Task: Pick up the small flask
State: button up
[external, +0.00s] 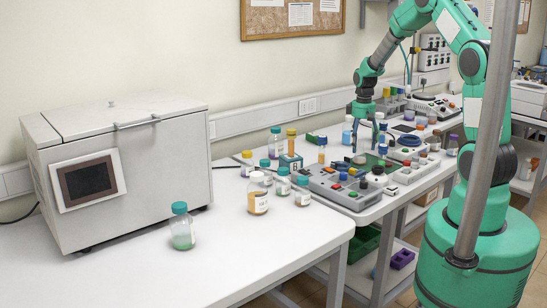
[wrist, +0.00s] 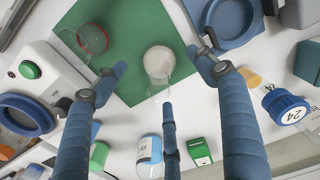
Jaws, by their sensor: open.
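In the wrist view a small clear glass flask with a whitish round top (wrist: 158,62) stands on a green mat (wrist: 135,22). It lies between the tips of my gripper (wrist: 160,78), whose blue fingers are spread apart and hold nothing. I cannot tell whether any finger touches it. In the external view my gripper (external: 367,138) points down over the crowded far bench; the flask there is too small to make out surely.
A clear round vessel with a reddish rim (wrist: 92,40) is on the mat, left of the flask. A blue-capped bottle (wrist: 286,106) lies right of my fingers. The grey button panel (external: 345,190) is close by. The front of the near table (external: 160,275) is clear.

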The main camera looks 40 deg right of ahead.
aim_at(360, 155)
jog(key=shift+f, duration=0.1)
jog(key=shift+s+f+b, duration=0.1)
jog(key=shift+f+b, duration=0.4)
jog(key=shift+f, duration=2)
jog(key=c, duration=1.3)
jog(key=shift+r+p, duration=0.75)
jog(key=shift+r, duration=4.3)
